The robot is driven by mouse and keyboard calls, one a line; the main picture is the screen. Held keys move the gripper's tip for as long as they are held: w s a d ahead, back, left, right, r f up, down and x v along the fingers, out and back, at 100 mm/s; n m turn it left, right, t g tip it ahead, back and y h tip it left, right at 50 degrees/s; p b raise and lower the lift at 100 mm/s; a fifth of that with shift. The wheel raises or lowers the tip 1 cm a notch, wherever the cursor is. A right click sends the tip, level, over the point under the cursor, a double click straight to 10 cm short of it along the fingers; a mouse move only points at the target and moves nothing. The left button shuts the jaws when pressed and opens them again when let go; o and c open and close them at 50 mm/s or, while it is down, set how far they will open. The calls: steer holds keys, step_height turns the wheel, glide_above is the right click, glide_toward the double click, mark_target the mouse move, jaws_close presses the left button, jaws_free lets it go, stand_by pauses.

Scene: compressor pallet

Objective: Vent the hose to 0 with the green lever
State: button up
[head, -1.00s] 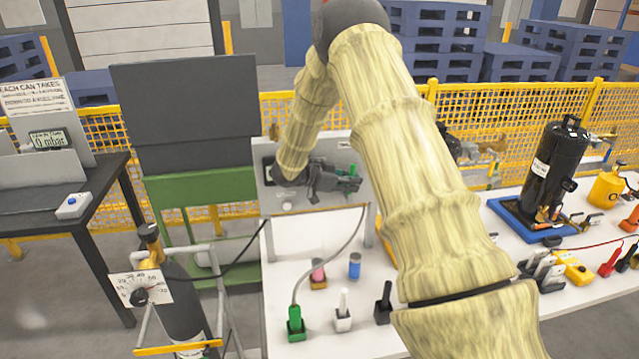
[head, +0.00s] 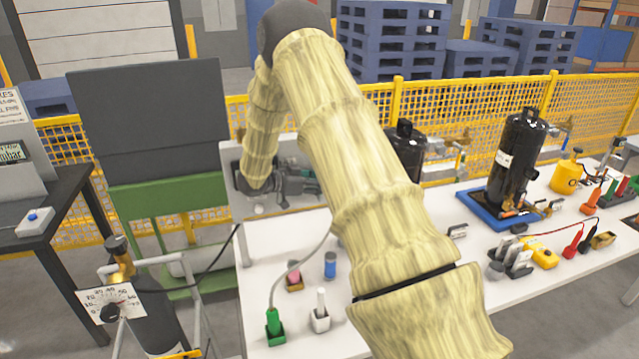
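My gripper (head: 312,188) is small and dark in the head view, in front of a grey upright panel (head: 228,160) at the back of the white table. Its fingers point right. I cannot tell whether they are open or shut, or whether they touch anything. The green lever cannot be picked out clearly; my gripper and arm cover much of the panel. A grey hose (head: 295,268) runs from a green-handled fitting (head: 274,326) at the table's front up toward the panel, where my arm hides its far end.
A dial gauge (head: 109,302) sits by a dark cylinder at front left. A blue bottle (head: 330,265) and a white-handled piece (head: 320,313) stand on the table. A black compressor (head: 517,160) stands on a blue tray (head: 478,207) at right. Yellow mesh fencing (head: 520,105) runs behind.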

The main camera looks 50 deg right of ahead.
steer(key=v, duration=1.2)
steer(key=shift+s, duration=0.1)
stand_by(0.4)
